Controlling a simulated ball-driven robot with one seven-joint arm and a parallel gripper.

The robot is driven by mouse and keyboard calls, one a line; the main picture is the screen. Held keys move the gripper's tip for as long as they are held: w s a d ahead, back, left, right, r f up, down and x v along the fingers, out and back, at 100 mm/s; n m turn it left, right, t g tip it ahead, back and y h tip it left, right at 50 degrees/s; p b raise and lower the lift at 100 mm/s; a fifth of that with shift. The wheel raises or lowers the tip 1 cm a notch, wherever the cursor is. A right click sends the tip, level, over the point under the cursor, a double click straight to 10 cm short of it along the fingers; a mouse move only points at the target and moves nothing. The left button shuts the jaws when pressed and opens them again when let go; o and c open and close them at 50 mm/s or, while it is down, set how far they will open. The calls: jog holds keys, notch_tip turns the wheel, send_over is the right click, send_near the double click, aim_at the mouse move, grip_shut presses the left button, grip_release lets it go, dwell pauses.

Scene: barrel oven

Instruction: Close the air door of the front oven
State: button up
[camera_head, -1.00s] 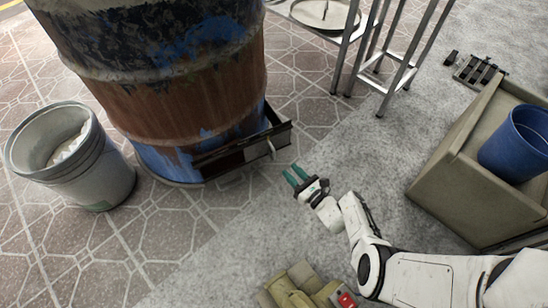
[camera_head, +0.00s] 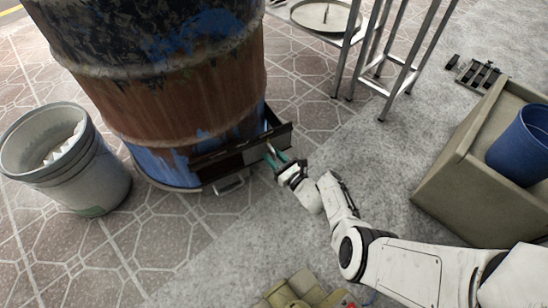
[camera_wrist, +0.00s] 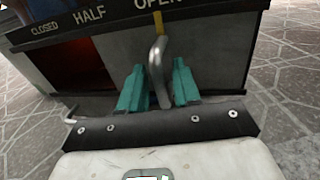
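The front oven is a rusty barrel with blue paint (camera_head: 180,100). Low on its front is the air door (camera_wrist: 205,55), a grey sliding panel with a bent metal handle (camera_wrist: 157,68). The strip above reads CLOSED, HALF and OPEN (camera_wrist: 110,18), left to right. The handle stands by a yellow mark under OPEN. A dark reddish opening (camera_wrist: 88,62) shows left of the panel. My gripper (camera_head: 279,160) is at the door. Its green fingers (camera_wrist: 158,88) are apart, one on each side of the handle; no clear contact shows.
A white bucket (camera_head: 105,185) stands left of the barrel. A metal frame stand (camera_head: 400,75) is behind right. A beige crate (camera_head: 440,185) with a blue bucket (camera_head: 525,145) stands at right. Yellowish objects (camera_head: 295,290) lie at the bottom.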

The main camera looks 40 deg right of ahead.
grip_shut()
dwell(0.3)
